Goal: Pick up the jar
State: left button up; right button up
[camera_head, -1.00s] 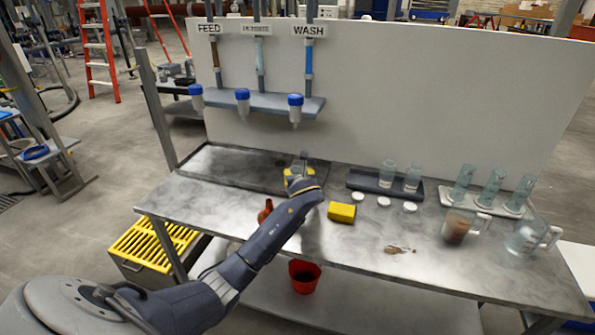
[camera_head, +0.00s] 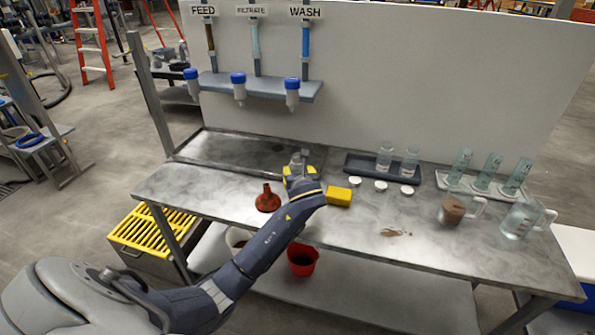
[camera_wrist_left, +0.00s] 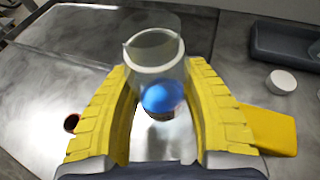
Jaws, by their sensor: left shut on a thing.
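A clear jar (camera_wrist_left: 150,48) stands between the yellow fingers of my left gripper (camera_wrist_left: 160,85) in the left wrist view. The gripper is shut on it, with a finger on each side. In the head view my left gripper (camera_head: 299,172) is over the bench, and the jar's clear top (camera_head: 297,158) shows just beyond the fingers. A rounded blue thing (camera_wrist_left: 162,96) shows at the near side of the jar; I cannot tell what it is. The jar's base is hidden in the head view. My right gripper is not in view.
A yellow block (camera_head: 338,197) lies close right of the gripper, and a red funnel (camera_head: 267,199) stands to its left. Two clear jars sit in a dark tray (camera_head: 349,167). Several white lids (camera_head: 381,185) lie before it. Blue-capped bottles hang from the shelf (camera_head: 262,88).

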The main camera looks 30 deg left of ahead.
pick_arm(q)
jog(key=shift+s+d, duration=0.3)
jog(key=shift+s, duration=0.05)
dwell(0.3)
jog(key=shift+r, duration=0.1)
dwell(1.0)
